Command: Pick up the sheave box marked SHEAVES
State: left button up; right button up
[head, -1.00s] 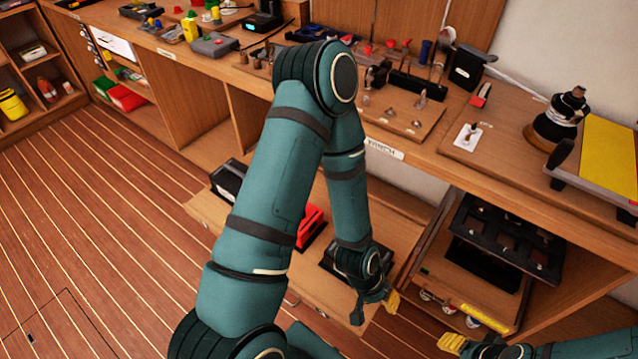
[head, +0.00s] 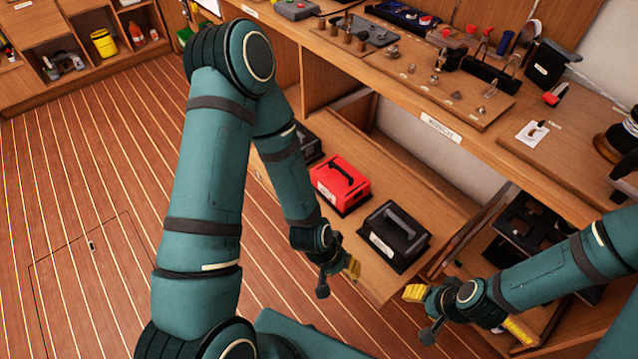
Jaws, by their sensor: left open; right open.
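In the head view, an open wooden drawer or pull-out shelf (head: 435,193) holds several boxes with top handles. A red box (head: 328,178) sits in the middle. A black box (head: 402,247) with a grey handle and a white front label sits to its right, nearest my grippers. Another dark box (head: 309,146) is partly hidden behind my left arm. I cannot read the labels, so I cannot tell which says SHEAVES. My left gripper (head: 339,279) is open and empty, just left of the black box. My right gripper (head: 421,313) is open and empty, below and right of it.
The workbench (head: 405,97) above carries small fittings and a label strip (head: 441,129). A black slotted tray (head: 528,222) sits in the compartment at right, behind my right arm. The plank floor (head: 90,180) at left is clear.

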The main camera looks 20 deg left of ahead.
aim_at(338, 181)
jog(key=k+l+u, duration=0.1)
jog(key=u, duration=0.55)
jog(key=k, duration=0.5)
jog(key=k+z, duration=0.2)
jog(key=z, duration=0.95)
jog(key=j+z, duration=0.25)
jog(key=z, duration=0.15)
jog(key=i+j+z, duration=0.1)
jog(key=j+z, duration=0.2)
jog(key=z, duration=0.15)
jog(key=j, duration=2.55)
